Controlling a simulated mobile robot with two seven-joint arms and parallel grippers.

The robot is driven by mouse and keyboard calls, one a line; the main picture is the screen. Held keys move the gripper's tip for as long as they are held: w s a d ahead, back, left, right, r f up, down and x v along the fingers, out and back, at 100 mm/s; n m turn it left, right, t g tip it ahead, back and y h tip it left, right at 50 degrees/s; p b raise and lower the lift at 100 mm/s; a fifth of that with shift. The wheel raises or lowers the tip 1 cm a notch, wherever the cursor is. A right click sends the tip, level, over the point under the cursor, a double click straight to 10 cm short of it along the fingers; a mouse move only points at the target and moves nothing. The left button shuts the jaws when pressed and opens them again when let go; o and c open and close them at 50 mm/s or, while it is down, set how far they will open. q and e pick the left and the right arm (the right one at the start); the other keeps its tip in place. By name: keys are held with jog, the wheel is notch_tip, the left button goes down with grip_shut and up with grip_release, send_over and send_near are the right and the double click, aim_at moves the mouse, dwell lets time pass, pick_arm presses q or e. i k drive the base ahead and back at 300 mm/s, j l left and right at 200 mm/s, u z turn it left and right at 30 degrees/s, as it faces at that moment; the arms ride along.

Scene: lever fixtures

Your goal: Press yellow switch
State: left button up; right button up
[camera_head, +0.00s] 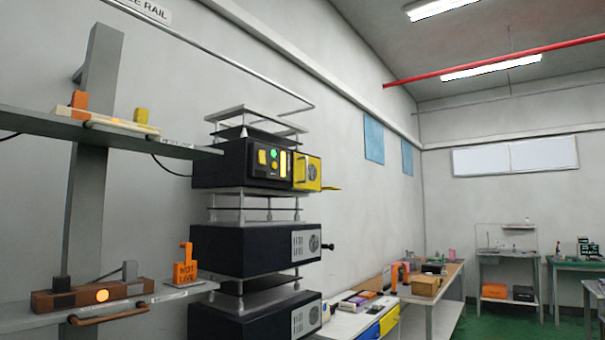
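A yellow upright piece (141,116), possibly a switch, stands on a flat fixture on the upper left shelf (60,124). An orange upright piece (79,101) stands on the same fixture to its left. I cannot tell which yellow part is the task's switch. Neither of my grippers shows in the head view.
More black boxes sit below on the rack. Workbenches stand at the right, with open green floor between them.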

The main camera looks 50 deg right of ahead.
aim_at(261, 153)
jog(key=z, duration=1.5)
